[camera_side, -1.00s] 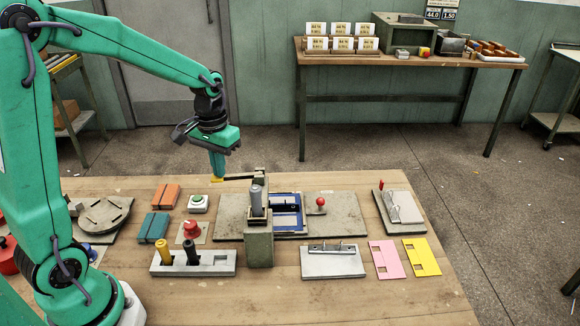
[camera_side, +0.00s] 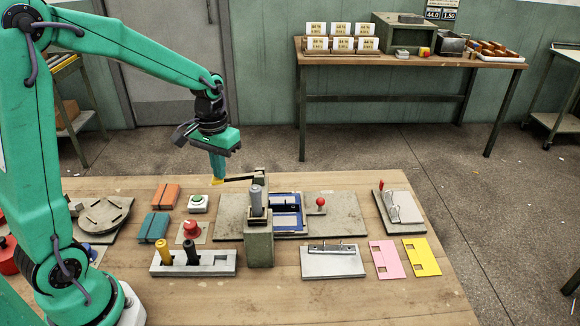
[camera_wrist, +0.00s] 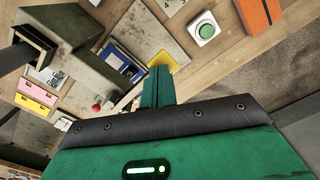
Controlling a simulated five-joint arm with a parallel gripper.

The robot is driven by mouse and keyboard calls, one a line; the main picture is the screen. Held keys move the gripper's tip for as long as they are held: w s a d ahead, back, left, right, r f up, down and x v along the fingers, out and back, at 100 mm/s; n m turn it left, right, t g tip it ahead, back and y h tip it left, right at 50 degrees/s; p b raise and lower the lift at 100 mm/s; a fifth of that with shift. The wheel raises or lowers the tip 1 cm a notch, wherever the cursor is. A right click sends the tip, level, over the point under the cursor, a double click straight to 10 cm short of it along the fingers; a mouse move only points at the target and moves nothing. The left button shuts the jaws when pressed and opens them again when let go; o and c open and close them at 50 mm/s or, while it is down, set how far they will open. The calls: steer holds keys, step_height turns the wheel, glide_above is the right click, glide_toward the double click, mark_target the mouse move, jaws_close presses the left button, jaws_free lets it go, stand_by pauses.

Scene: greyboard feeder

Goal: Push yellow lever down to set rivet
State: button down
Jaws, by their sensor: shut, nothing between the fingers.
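The lever's yellow end (camera_side: 217,182) shows just under the fingertips in the side view. Its thin dark arm (camera_side: 240,179) runs right to the grey press (camera_side: 259,238). My gripper (camera_side: 217,175) is shut, empty and pointing down over the yellow end, apparently touching it; the exact contact is too small to tell. The blue fixture (camera_side: 287,213) sits on the press's base plate, right of the press column. No rivet can be made out.
A green button (camera_side: 198,202) and a red knob (camera_side: 191,229) stand left of the press. A block with yellow and black handles (camera_side: 215,264) is in front. A metal plate (camera_side: 332,262) and pink (camera_side: 387,259) and yellow cards (camera_side: 421,257) lie at the right front.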

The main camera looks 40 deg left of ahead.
step_height(320, 180, up, 9)
steer(key=shift+r, duration=0.15)
stand_by(0.9)
steer(key=s+d+r+m+t, duration=0.1)
steer(key=s+d+t, duration=0.1)
steer(key=s, duration=0.5)
steer(key=s+d+r+m+t, duration=0.1)
steer(key=s+d+m+t, duration=0.1)
steer(key=s, duration=0.5)
steer(key=shift+s+d+t, duration=0.4)
steer(key=shift+d+t, duration=0.4)
steer(key=shift+d, duration=0.55)
